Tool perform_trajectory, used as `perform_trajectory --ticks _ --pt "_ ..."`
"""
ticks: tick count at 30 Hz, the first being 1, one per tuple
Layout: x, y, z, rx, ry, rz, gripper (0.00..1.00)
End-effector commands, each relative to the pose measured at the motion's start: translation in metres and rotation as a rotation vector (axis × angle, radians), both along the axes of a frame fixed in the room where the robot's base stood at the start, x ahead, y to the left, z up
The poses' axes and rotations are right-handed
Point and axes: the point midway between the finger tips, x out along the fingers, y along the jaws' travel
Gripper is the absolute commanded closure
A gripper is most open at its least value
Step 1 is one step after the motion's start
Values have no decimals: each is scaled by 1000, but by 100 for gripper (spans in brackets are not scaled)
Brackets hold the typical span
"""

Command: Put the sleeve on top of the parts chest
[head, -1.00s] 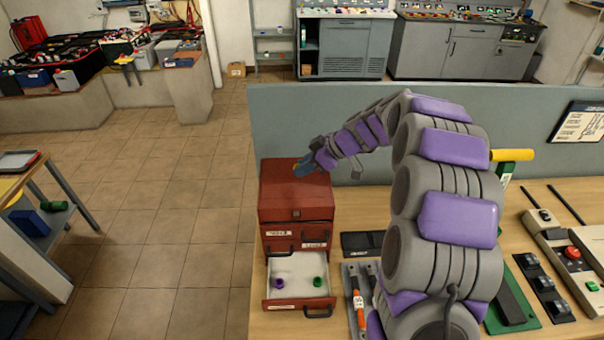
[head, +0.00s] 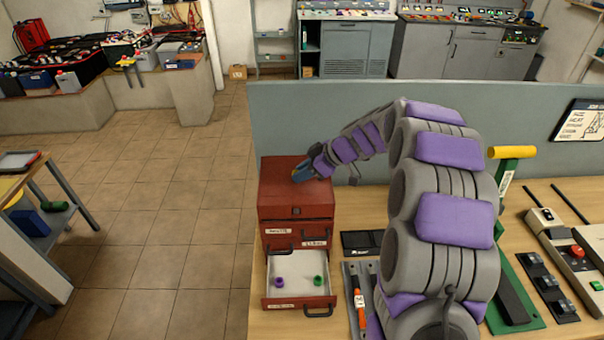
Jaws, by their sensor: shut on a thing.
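The red parts chest (head: 296,190) stands on the bench at the left end, its lowest drawer pulled out. My gripper (head: 303,174) is over the chest's top, low and close to it. A small blue piece (head: 300,175) shows at my fingertips; I take it to be the sleeve, held in the shut gripper. It is too small and partly hidden to tell its shape, or whether it touches the top.
The open drawer (head: 298,290) holds a small purple ring (head: 280,282) and a green ring (head: 318,281). A grey partition (head: 290,115) stands behind the bench. A green stand with a yellow bar (head: 512,152) is to the right of my arm.

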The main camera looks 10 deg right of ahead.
Motion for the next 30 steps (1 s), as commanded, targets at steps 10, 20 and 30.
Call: perform_trajectory --ticks 10,20,30 --pt "-5 3 -17 -6 26 12 70" --pt "-6 9 -15 -6 38 17 48" --pt "-20 -19 28 -5 23 12 48"
